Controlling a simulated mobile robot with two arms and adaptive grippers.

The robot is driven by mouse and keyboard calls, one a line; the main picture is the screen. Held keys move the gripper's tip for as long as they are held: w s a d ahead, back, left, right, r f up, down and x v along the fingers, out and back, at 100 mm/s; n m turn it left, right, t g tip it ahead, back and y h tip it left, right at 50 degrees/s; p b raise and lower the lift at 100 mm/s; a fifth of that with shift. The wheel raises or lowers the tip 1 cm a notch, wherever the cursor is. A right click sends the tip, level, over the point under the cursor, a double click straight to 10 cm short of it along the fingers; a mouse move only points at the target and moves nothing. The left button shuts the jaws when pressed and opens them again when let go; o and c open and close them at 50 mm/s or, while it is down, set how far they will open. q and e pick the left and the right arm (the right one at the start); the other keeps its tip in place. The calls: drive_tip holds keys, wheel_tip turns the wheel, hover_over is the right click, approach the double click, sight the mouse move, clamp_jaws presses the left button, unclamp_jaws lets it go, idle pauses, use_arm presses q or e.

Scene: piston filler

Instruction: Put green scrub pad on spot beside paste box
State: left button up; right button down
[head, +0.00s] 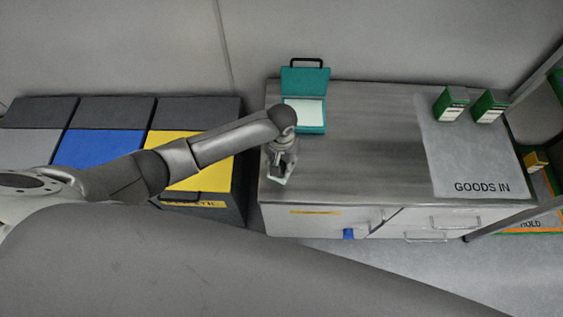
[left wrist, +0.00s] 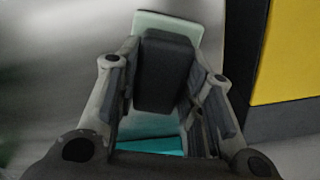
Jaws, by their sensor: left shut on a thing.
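My left gripper (head: 281,170) is over the left front part of the grey worktop (head: 345,165). It is shut on the green scrub pad (head: 279,179), of which a pale green edge shows below the fingers. In the left wrist view the gripper (left wrist: 165,85) has a dark block-shaped grip between its fingers, with the pale green pad (left wrist: 150,19) behind it. A teal strip (left wrist: 150,146) shows below; I cannot tell what it belongs to. I cannot tell whether the pad touches the worktop. No box is clearly marked as paste. My right gripper is not in view.
An open teal case (head: 305,78) stands behind the gripper. Two green-and-white boxes (head: 451,104) (head: 489,106) stand on the pale GOODS IN mat (head: 465,160). Bins with grey, blue and yellow lids (head: 100,148) stand left. The worktop's middle is clear.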

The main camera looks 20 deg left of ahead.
sight(282, 163)
use_arm(q)
drive_tip(key=shift+f, duration=0.1)
drive_tip(key=o, duration=0.9)
wheel_tip(282, 163, up, 12)
drive_tip(key=shift+r+p, duration=0.15)
drive_tip(key=shift+p, duration=0.45)
